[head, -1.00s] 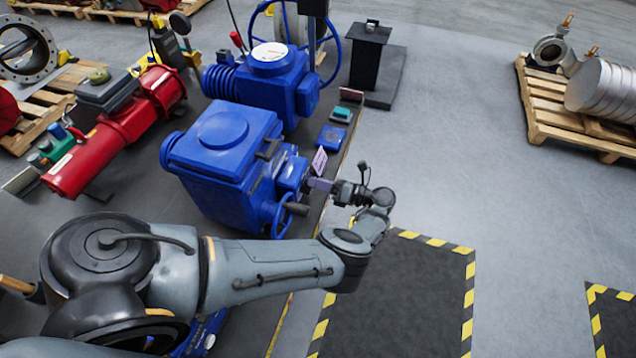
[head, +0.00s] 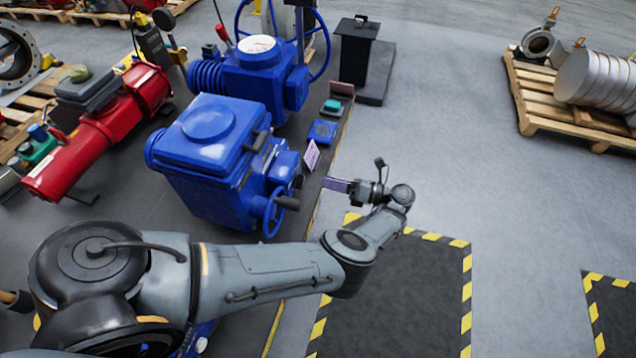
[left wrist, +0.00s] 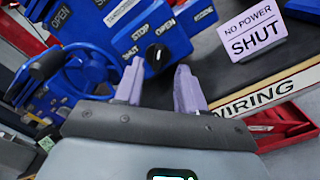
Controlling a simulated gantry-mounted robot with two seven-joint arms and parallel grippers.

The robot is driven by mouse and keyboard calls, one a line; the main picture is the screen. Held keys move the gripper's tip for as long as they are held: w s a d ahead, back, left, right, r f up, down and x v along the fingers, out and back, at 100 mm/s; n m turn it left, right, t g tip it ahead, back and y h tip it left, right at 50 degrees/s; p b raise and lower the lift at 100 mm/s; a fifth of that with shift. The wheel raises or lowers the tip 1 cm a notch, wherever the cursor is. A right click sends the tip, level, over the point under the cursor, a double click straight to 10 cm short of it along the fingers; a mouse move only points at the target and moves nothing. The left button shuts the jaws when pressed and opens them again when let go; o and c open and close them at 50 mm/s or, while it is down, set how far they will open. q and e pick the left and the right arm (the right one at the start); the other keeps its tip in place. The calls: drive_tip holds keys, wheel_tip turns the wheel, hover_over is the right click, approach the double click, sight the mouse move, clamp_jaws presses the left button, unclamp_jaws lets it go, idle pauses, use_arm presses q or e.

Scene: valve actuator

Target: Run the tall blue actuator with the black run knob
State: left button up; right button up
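A large, boxy blue actuator (head: 205,160) stands left of centre in the head view, with a blue handwheel (head: 273,212) low on its right side. Which blue unit the task calls tall, I cannot tell for sure. In the left wrist view a blue panel carries labels such as STOP, OPEN and SHUT, and a black knob (left wrist: 157,56) with a pale mark. My left gripper (head: 326,184) is right of the actuator, apart from it. Its two purple fingers (left wrist: 158,86) are spread with nothing between them; the knob appears beyond the gap. My right gripper is out of view.
A second blue actuator (head: 262,80) stands behind, with a large handwheel. A NO POWER SHUT sign (left wrist: 252,30) stands beside the panel; a red tray (left wrist: 285,125) lies below the bench edge. A red cylinder unit (head: 95,135) is at left.

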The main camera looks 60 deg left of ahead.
use_arm(q)
drive_tip(key=b+v, duration=0.1)
drive_tip(key=v, duration=0.3)
drive_tip(key=shift+b, duration=0.35)
